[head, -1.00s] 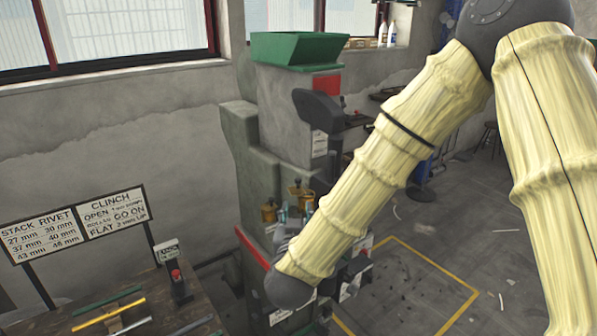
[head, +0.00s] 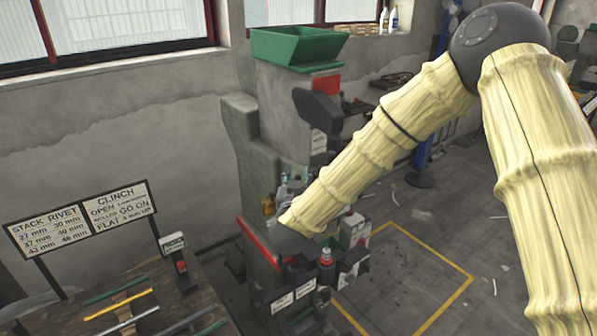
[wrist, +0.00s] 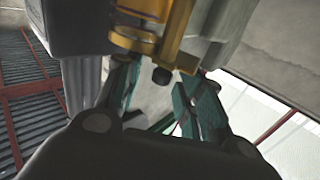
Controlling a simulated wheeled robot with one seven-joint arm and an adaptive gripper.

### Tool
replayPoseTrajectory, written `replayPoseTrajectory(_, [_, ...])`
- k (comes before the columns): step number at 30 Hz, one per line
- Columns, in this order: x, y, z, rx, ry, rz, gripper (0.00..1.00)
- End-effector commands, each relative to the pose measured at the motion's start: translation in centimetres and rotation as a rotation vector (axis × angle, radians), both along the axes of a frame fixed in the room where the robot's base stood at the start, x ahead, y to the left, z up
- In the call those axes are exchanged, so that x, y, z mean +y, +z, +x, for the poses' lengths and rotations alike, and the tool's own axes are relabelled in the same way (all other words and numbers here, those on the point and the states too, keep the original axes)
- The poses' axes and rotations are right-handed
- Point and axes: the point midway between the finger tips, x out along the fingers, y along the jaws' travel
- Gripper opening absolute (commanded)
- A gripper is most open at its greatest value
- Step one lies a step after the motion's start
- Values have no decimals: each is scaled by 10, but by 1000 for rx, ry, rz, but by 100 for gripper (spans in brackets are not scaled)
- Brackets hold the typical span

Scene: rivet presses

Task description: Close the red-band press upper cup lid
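The press (head: 285,120) is a tall grey machine with a green hopper on top; a red band (head: 259,243) runs along its lower ledge. A small brass-yellow cup (head: 268,205) shows at its front, left of my arm. In the wrist view a brass-yellow fitting (wrist: 152,30) with a dark knob fills the top middle, close to my fingers. I cannot tell its lid's position. My gripper (wrist: 160,82) has teal fingers spread apart, just below this fitting, with nothing visibly held.
A wooden bench (head: 180,290) with coloured rods and a small red-button box (head: 180,262) stands at left, behind it a sign (head: 80,222). Labelled boxes sit low on the press front. Yellow-lined floor (head: 420,270) at right is mostly clear.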

Motion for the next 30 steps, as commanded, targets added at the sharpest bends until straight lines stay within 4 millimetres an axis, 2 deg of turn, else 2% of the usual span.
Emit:
replayPoseTrajectory(12, [0, 0, 6, -1, 0, 0, 36])
replayPoseTrajectory(18, [0, 0, 6, -1, 0, 0, 0])
replayPoseTrajectory(30, [-1, -1, 6, -2, -35, 0, 0])
